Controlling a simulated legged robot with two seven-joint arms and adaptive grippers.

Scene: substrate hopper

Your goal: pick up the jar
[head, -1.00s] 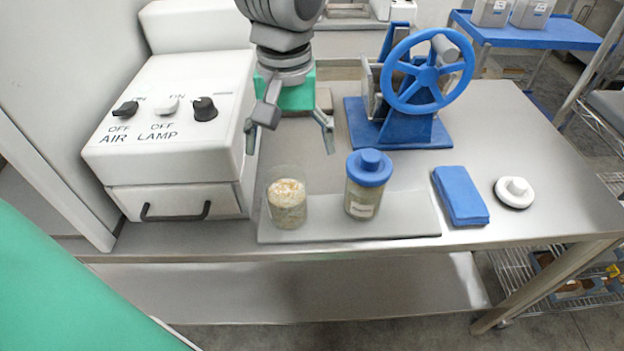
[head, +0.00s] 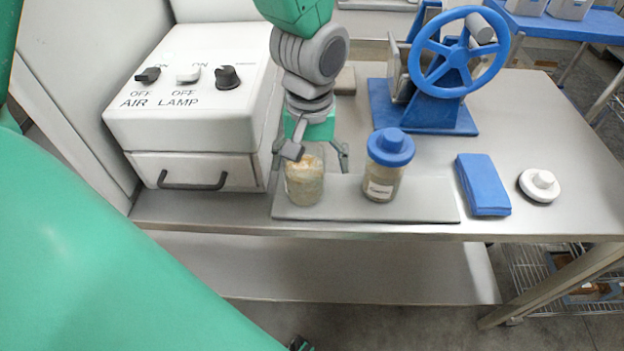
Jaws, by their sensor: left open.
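An open clear jar (head: 304,187) with pale, crumbly contents stands upright on the left part of a grey tray (head: 425,208). A second jar (head: 382,183) with a blue knobbed lid and a white label stands on the tray to its right. My left gripper (head: 309,165) comes down over the open jar from behind. It is open, with one finger on the jar's left and the other on its right near the top. I cannot tell whether either finger touches the glass.
A white control box (head: 190,120) with switches and a drawer stands close on the left. A blue hand-wheel device (head: 425,110) stands behind the tray. A folded blue cloth (head: 483,185) and a white round lid (head: 540,186) lie right of the tray. The table's front edge is near.

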